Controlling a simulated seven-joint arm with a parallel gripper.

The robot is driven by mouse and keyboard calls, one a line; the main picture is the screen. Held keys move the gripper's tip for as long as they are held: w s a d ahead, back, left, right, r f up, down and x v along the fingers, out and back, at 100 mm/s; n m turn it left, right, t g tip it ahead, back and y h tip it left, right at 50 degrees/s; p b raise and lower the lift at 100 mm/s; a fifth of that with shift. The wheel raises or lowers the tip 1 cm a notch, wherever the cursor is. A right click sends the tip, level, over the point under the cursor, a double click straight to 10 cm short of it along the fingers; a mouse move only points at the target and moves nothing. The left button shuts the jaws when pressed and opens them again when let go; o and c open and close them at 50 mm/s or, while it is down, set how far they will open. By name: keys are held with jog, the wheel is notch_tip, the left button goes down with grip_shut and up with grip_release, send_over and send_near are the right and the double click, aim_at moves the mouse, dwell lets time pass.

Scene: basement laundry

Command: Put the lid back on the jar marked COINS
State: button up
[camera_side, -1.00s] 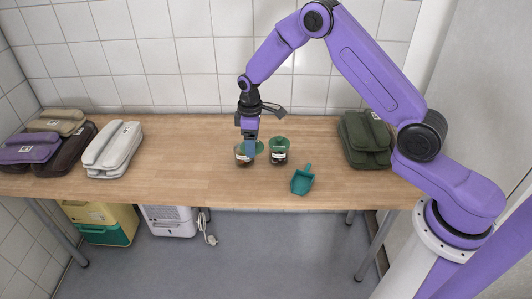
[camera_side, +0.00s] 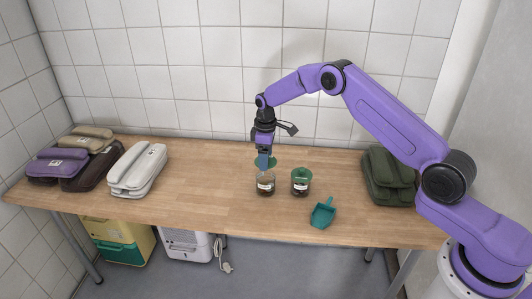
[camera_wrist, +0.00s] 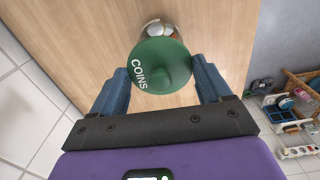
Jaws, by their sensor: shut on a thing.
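My gripper (camera_side: 264,166) is shut on a green round lid (camera_wrist: 165,68) with the word COINS on it. In the side view the lid (camera_side: 257,161) is above a clear jar (camera_side: 265,187) with a white label and brownish contents. The lid looks apart from the jar's rim. In the wrist view the jar (camera_wrist: 157,27) shows partly past the lid's far edge, its contents visible; the lid hides the rest. The jar's label is too small to read. A second jar (camera_side: 301,185) with a green lid on it stands close to the right.
A teal scoop (camera_side: 322,214) lies in front of the jars, to the right. A dark green case (camera_side: 389,177) is at the table's right end. A white case (camera_side: 138,170) and several others (camera_side: 57,166) lie at the left. The wooden table (camera_side: 205,185) is clear between.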

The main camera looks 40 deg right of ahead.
jog(key=shift+f, duration=2.25)
jog(key=shift+f, duration=0.15)
dwell(0.6)
jog(key=o, duration=1)
jog(key=shift+c, duration=0.2)
jog(key=shift+r, duration=3.5)
grip_shut()
